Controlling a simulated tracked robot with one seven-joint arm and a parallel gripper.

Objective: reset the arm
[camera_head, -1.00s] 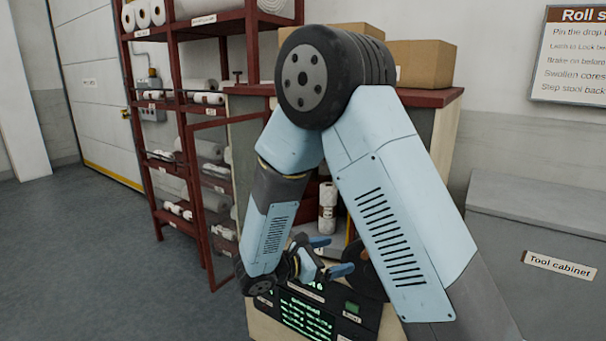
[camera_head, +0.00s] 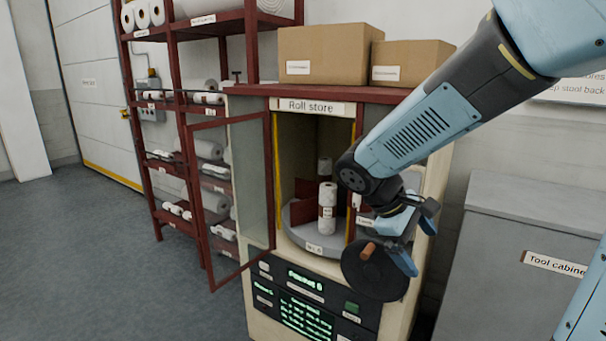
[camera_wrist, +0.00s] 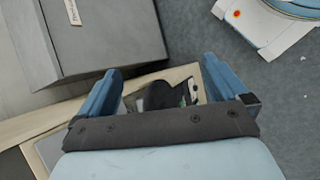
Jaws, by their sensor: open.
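My gripper (camera_head: 404,242) is in front of the right side of the roll store cabinet (camera_head: 318,107), close to the black hand wheel (camera_head: 378,268) with its orange-brown knob. In the wrist view my gripper (camera_wrist: 160,80) has its two blue fingers spread apart, with nothing held between them. Part of the cabinet front shows beyond the fingers. My arm crosses from the upper right and covers part of the cabinet's right side. I cannot tell whether the fingers touch the wheel.
The cabinet's red-framed door (camera_head: 232,205) stands open to the left. A white roll (camera_head: 327,205) stands on the turntable inside. Cardboard boxes (camera_head: 328,55) sit on top. A tool cabinet (camera_head: 515,250) stands at the right. Red shelves (camera_head: 172,110) hold several rolls. The floor at the left is clear.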

